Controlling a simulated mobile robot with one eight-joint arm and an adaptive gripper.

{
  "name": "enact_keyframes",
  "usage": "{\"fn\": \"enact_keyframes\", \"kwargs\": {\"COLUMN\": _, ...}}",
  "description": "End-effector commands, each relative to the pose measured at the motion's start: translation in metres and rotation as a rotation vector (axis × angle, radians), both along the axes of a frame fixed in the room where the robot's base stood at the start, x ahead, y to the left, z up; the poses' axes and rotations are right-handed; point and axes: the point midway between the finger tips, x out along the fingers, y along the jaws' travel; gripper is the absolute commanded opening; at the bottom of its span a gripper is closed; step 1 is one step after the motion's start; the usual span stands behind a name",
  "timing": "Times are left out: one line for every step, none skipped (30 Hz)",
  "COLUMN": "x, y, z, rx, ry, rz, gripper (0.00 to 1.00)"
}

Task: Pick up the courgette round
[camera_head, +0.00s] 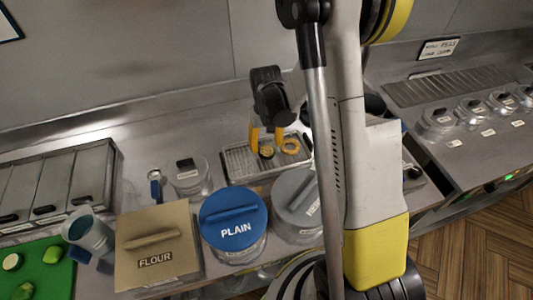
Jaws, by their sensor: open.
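A small golden round with a dark lower edge (267,153) lies on the wire-racked metal tray (237,165); it looks like a battered or fried courgette round, though it is too small to be sure. My gripper (267,144) is over the tray, pointing down, with its yellow fingers apart. The round shows between the fingertips. I cannot tell whether the fingers touch it or how high they are. A golden ring (291,146) lies on the tray just right of the right finger. A pale, green-edged round (12,261) lies on the green board (40,275) at far left.
My arm hides the counter to the right. A wall rises behind.

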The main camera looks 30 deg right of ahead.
Motion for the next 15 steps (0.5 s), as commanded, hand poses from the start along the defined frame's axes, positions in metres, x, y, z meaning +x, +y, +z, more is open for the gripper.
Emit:
{"fn": "enact_keyframes", "kwargs": {"x": 0.0, "y": -0.001, "z": -0.012, "rx": 0.0, "ry": 0.0, "rz": 0.0, "gripper": 0.57}}
{"fn": "enact_keyframes", "kwargs": {"x": -0.001, "y": -0.002, "z": -0.016, "rx": 0.0, "ry": 0.0, "rz": 0.0, "gripper": 0.57}}
{"fn": "enact_keyframes", "kwargs": {"x": 0.0, "y": -0.001, "z": -0.022, "rx": 0.0, "ry": 0.0, "rz": 0.0, "gripper": 0.57}}
{"fn": "enact_keyframes", "kwargs": {"x": 0.0, "y": -0.001, "z": -0.026, "rx": 0.0, "ry": 0.0, "rz": 0.0, "gripper": 0.57}}
{"fn": "enact_keyframes", "kwargs": {"x": 0.0, "y": -0.001, "z": -0.029, "rx": 0.0, "ry": 0.0, "rz": 0.0, "gripper": 0.57}}
{"fn": "enact_keyframes", "kwargs": {"x": -0.001, "y": -0.001, "z": -0.031, "rx": 0.0, "ry": 0.0, "rz": 0.0, "gripper": 0.57}}
{"fn": "enact_keyframes", "kwargs": {"x": 0.0, "y": -0.001, "z": -0.033, "rx": 0.0, "ry": 0.0, "rz": 0.0, "gripper": 0.57}}
{"fn": "enact_keyframes", "kwargs": {"x": 0.0, "y": -0.001, "z": -0.034, "rx": 0.0, "ry": 0.0, "rz": 0.0, "gripper": 0.57}}
{"fn": "enact_keyframes", "kwargs": {"x": 0.0, "y": -0.001, "z": -0.034, "rx": 0.0, "ry": 0.0, "rz": 0.0, "gripper": 0.57}}
{"fn": "enact_keyframes", "kwargs": {"x": 0.0, "y": -0.001, "z": -0.034, "rx": 0.0, "ry": 0.0, "rz": 0.0, "gripper": 0.57}}
{"fn": "enact_keyframes", "kwargs": {"x": 0.0, "y": -0.001, "z": -0.034, "rx": 0.0, "ry": 0.0, "rz": 0.0, "gripper": 0.57}}
{"fn": "enact_keyframes", "kwargs": {"x": -0.001, "y": -0.001, "z": -0.033, "rx": 0.0, "ry": 0.0, "rz": 0.0, "gripper": 0.57}}
{"fn": "enact_keyframes", "kwargs": {"x": -0.001, "y": -0.001, "z": -0.033, "rx": 0.0, "ry": 0.0, "rz": 0.0, "gripper": 0.57}}
{"fn": "enact_keyframes", "kwargs": {"x": -0.001, "y": -0.001, "z": -0.033, "rx": 0.0, "ry": 0.0, "rz": 0.0, "gripper": 0.57}}
{"fn": "enact_keyframes", "kwargs": {"x": -0.001, "y": -0.001, "z": -0.033, "rx": 0.0, "ry": 0.0, "rz": 0.0, "gripper": 0.49}}
